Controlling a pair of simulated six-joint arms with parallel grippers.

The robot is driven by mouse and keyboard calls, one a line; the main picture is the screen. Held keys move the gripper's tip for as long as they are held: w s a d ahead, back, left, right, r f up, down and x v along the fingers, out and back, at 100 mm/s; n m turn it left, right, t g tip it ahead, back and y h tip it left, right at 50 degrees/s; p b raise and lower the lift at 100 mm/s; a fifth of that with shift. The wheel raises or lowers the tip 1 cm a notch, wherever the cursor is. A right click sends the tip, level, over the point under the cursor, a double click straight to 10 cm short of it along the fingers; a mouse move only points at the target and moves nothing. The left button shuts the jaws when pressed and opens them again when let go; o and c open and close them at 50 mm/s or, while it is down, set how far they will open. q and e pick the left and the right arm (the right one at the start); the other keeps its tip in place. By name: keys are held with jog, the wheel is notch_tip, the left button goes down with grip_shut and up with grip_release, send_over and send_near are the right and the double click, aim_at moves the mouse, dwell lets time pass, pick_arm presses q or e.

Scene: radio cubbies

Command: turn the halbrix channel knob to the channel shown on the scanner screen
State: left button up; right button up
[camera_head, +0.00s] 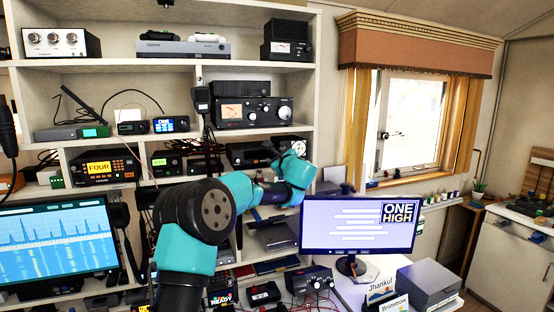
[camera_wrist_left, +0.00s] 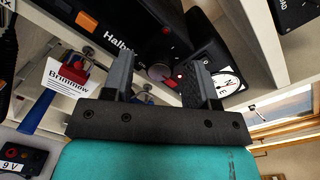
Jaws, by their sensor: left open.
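The black Halbrix radio (camera_wrist_left: 135,28), its label partly cut off as "Hallb" or similar, fills the top of the left wrist view. A round grey knob (camera_wrist_left: 160,72) on its face shows between the two fingers of my left gripper (camera_wrist_left: 160,84). The fingers are apart; I cannot tell whether they touch the knob. In the head view my left gripper (camera_head: 274,150) is at the radio (camera_head: 242,154) on the middle shelf, mostly hidden by its wrist. Screens read "FOUR" (camera_head: 100,167), "ONE" (camera_head: 163,125) and "ONE HIGH" (camera_head: 400,212); which is the scanner is unclear. My right gripper is not visible.
A white compass-like dial (camera_wrist_left: 225,82) stands close beside the right finger. A spectrum monitor (camera_head: 58,243) stands at the left. A window (camera_head: 408,125) is at the right.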

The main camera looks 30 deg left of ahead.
pick_arm(q)
jog(key=c, duration=0.9)
jog(key=shift+m, duration=0.3)
jog(key=shift+a+m, duration=0.1)
jog(key=shift+m, duration=4.2)
